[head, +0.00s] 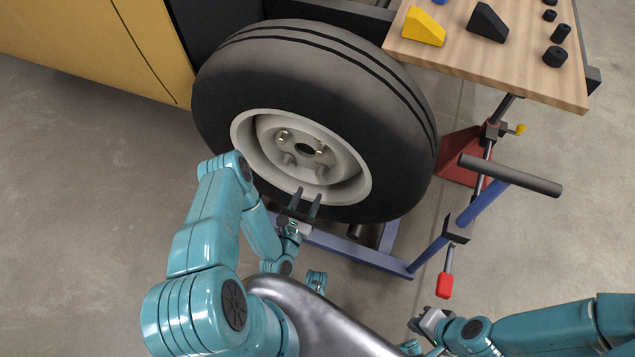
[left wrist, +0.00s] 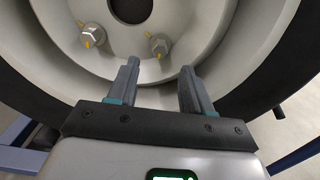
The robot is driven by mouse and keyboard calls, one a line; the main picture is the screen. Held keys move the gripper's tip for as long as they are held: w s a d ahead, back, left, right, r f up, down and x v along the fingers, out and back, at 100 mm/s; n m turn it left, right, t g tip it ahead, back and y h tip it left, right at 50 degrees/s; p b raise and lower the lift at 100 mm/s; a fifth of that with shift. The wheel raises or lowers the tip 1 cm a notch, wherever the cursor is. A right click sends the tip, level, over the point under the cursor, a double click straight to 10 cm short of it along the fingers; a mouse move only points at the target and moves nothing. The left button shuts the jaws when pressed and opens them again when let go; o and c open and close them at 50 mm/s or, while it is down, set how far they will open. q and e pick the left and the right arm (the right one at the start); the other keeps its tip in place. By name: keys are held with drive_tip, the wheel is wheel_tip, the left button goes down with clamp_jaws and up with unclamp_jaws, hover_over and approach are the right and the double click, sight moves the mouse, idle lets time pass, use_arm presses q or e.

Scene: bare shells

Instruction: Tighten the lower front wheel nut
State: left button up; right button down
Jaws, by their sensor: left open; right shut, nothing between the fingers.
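The wheel's pale rim (head: 357,190) sits inside a black tyre (head: 300,75), with several nuts around a dark centre hole. The lower nuts in the head view are a left one (head: 288,159) and a right one (head: 321,171). My left gripper (head: 307,192) is open in front of the lower rim. In the left wrist view, a nut with a yellow mark (left wrist: 159,46) shows just beyond the gap between the fingertips (left wrist: 160,66), apart from them. Another marked nut (left wrist: 93,35) lies to its left. My right gripper (head: 420,318) is shut and empty, low and away from the wheel.
A wooden table (head: 480,62) at upper right holds a yellow wedge (head: 424,27), a black wedge (head: 487,22) and small black cylinders. A blue stand (head: 365,252) with a red-tipped handle (head: 444,286) is right of and below the wheel. A yellow body panel (head: 110,45) is at upper left.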

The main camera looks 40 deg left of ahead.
sight(319, 175)
use_arm(q)
drive_tip(key=b+x, duration=0.3)
drive_tip(key=x, duration=0.4)
drive_tip(key=shift+w, duration=0.3)
use_arm(e)
wheel_tip(319, 175, down, 5)
use_arm(q)
clamp_jaws()
